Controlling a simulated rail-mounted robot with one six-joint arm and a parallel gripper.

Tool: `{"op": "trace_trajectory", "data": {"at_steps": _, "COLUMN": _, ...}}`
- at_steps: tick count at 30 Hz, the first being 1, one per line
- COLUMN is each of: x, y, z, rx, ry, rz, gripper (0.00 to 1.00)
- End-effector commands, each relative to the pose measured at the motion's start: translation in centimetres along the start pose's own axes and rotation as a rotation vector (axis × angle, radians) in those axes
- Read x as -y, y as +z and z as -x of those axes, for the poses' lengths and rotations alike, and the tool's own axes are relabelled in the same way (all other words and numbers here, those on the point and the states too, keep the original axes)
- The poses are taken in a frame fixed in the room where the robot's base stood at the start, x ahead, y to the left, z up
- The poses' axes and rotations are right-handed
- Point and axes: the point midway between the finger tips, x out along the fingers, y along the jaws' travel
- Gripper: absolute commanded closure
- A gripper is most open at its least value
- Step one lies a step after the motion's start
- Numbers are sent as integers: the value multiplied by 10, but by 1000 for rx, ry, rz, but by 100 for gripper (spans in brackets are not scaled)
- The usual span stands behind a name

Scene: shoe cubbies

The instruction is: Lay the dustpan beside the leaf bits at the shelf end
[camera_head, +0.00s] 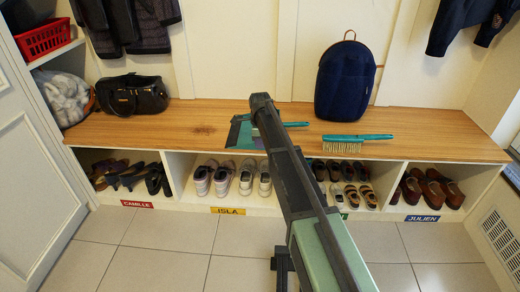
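The teal dustpan (240,136) shows on both sides of my arm's dark end, over the wooden bench top (430,120). Its pan is to the left and its handle to the right, with the middle hidden. I cannot tell whether it rests on the wood or is held. My gripper (262,101) is at the dustpan, seen from behind. Its fingers are not clear, so I cannot tell if it is open or shut.
A teal brush (358,140) with pale bristles lies at the bench's front edge. A navy backpack (345,82) stands at the back, and a black handbag (132,95) sits at left. Shoes fill the cubbies below. The bench's right end is clear.

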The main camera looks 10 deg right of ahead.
Motion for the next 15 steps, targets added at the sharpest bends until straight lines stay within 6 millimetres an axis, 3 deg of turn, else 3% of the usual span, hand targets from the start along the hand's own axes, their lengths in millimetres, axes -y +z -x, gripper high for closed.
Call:
{"op": "trace_trajectory", "data": {"at_steps": 8, "x": 0, "y": 0, "z": -3, "rx": 0, "ry": 0, "rz": 0, "gripper": 100}}
{"op": "trace_trajectory", "data": {"at_steps": 12, "x": 0, "y": 0, "z": 0, "rx": 0, "ry": 0, "rz": 0, "gripper": 76}}
{"op": "trace_trajectory", "data": {"at_steps": 15, "x": 0, "y": 0, "z": 0, "rx": 0, "ry": 0, "rz": 0, "gripper": 72}}
